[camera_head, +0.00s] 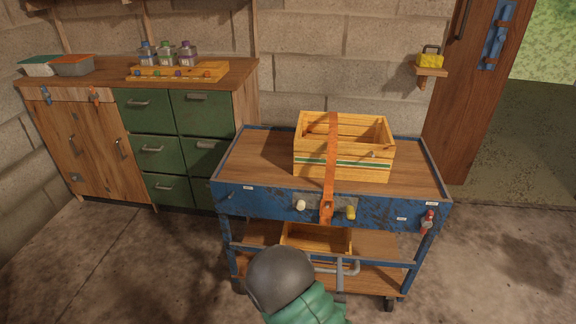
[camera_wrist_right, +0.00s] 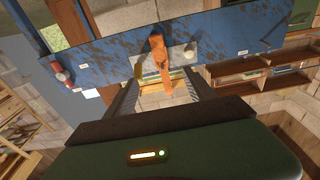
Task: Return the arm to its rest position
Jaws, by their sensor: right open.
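My right arm comes in from the bottom of the head view. Its open right gripper shows in the wrist view (camera_wrist_right: 163,92), in front of the blue cart's front panel. Its dark fingers are apart, and the hanging end of an orange strap (camera_wrist_right: 159,60) appears between them. The gap looks empty; I cannot tell if anything touches. In the head view the strap (camera_head: 331,160) runs over a wooden crate (camera_head: 310,165) and down the front of the blue cart (camera_head: 265,200). The gripper tips are largely hidden there. My left gripper is in neither view.
The cart's front carries a white knob (camera_head: 301,205), a yellow knob (camera_head: 350,212) and a red-handled part (camera_head: 428,220). A lower wooden box (camera_head: 318,238) sits beneath. A cabinet (camera_head: 160,147) with bottles stands left. Floor is clear at front left.

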